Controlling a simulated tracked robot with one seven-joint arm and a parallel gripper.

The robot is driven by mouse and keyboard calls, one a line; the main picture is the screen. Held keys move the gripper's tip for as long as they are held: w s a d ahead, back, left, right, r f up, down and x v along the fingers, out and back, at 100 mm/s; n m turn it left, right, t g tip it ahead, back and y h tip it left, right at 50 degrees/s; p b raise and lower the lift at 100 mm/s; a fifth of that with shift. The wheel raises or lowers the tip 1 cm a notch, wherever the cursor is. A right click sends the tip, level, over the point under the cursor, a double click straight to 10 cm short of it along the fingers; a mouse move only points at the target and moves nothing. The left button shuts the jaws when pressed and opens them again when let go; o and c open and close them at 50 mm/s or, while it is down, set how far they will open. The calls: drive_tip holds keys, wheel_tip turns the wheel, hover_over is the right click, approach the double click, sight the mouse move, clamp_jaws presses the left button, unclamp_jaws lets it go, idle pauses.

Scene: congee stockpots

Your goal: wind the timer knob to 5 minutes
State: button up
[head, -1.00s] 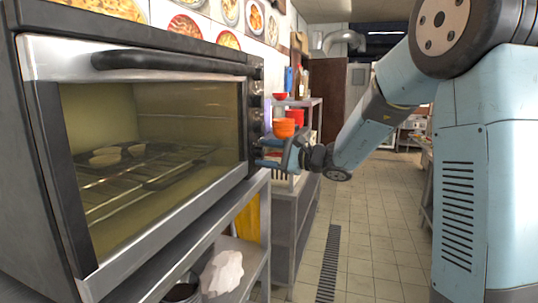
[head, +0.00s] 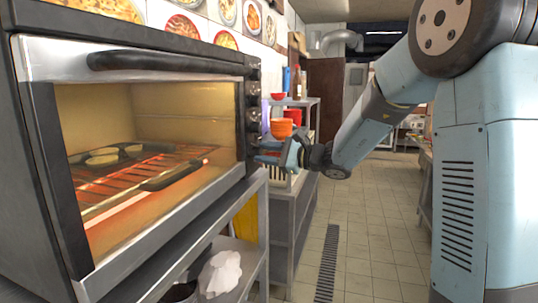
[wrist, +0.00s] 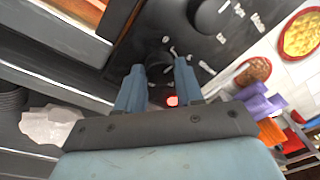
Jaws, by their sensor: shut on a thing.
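The timer knob (wrist: 160,66) is a small dark knob on the black control panel (wrist: 205,62) in the wrist view. My gripper (wrist: 159,74) is shut on it, one blue finger on each side. In the head view my gripper (head: 262,153) reaches the lower right front edge of the oven (head: 165,77), where its own fingers hide the knob. A red light (wrist: 172,101) glows between the fingers. The oven inside is lit orange, with bright red heating bars. The knob's pointer and the minute marks around it are too small and blurred to read.
Another dark knob (wrist: 211,14) sits above on the panel in the wrist view. Inside the oven, a dark pan (head: 105,155) with pale pieces stands on the rack. Orange bowls (head: 282,127) stand on a shelf behind my gripper. The tiled floor (head: 370,225) to the right is clear.

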drive_tip(key=m, duration=0.6)
drive_tip(key=shift+a+g, duration=0.3)
drive_tip(key=shift+g, duration=0.1)
idle(0.3)
drive_tip(key=o, duration=0.7)
drive_tip(key=shift+a, duration=0.1)
drive_tip(key=o, duration=0.3)
drive_tip(key=shift+o, duration=0.2)
drive_tip(key=shift+d, duration=0.2)
drive_tip(key=shift+s+d+r, duration=0.1)
drive_tip(key=shift+s+d, duration=0.05)
drive_tip(key=shift+d, duration=0.4)
drive_tip(key=v, duration=1.2)
drive_tip(key=shift+s+d, duration=0.15)
drive_tip(key=shift+s, duration=0.15)
